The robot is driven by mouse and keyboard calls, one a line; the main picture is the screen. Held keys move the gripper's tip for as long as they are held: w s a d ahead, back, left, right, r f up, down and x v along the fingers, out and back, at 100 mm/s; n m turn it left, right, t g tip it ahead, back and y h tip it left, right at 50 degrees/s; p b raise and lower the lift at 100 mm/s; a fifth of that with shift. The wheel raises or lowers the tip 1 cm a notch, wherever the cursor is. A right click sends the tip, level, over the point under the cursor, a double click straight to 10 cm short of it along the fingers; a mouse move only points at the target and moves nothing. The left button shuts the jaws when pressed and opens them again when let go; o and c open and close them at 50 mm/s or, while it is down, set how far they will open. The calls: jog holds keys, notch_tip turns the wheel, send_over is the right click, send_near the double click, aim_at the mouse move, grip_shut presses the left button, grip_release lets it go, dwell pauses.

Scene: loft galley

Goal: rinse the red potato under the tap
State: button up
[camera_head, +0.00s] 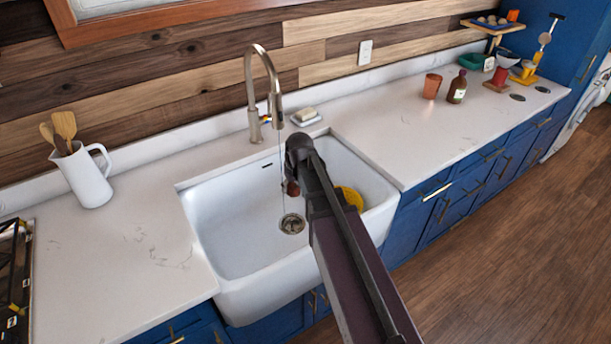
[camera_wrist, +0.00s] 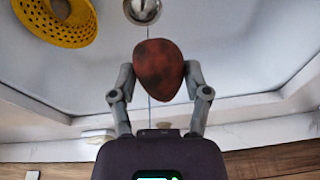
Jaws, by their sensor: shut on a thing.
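The red potato (camera_wrist: 160,70) is held between the two fingers of my gripper (camera_wrist: 160,78), which is shut on it. Dark patches show on its skin in the wrist view. In the head view the potato (camera_head: 292,188) hangs over the white sink (camera_head: 230,225), partly hidden by my arm. The tap (camera_head: 265,85) arches over the sink, and a thin stream of water (camera_head: 281,150) falls from it. The stream passes close to the potato; I cannot tell whether it touches it. The drain (camera_head: 292,224) is below.
A yellow colander (camera_head: 352,197) sits in the sink's right side, partly behind my arm. A soap dish (camera_head: 305,117) stands beside the tap. A white jug with wooden spoons (camera_head: 84,178) is on the left counter. A terracotta cup (camera_head: 432,86) and brown bottle (camera_head: 457,87) stand right.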

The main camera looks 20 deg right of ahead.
jog(key=d+t, duration=0.1)
jog(key=w+d+r+m+t, duration=0.1)
jog(key=d, duration=0.1)
jog(key=w+d+m+t, duration=0.1)
jog(key=shift+w+d+r+y, duration=0.2)
jog(key=shift+d+r+y, duration=0.1)
jog(key=shift+d+r, duration=0.1)
jog(key=shift+w+a+f, duration=0.1)
jog(key=shift+w, duration=0.05)
jog(key=w+a+f+b, duration=0.1)
jog(key=w+a, duration=0.1)
jog(key=w, duration=0.4)
jog(key=w+a+f+b, duration=0.1)
jog(key=w+a+b, duration=0.1)
jog(key=w, duration=0.5)
jog(key=shift+f, duration=0.35)
dwell(0.6)
jog(key=shift+w+d, duration=0.15)
jog(key=shift+d, duration=0.15)
dwell(0.7)
jog(key=shift+d, duration=0.25)
jog(key=shift+a, duration=0.15)
dwell(0.6)
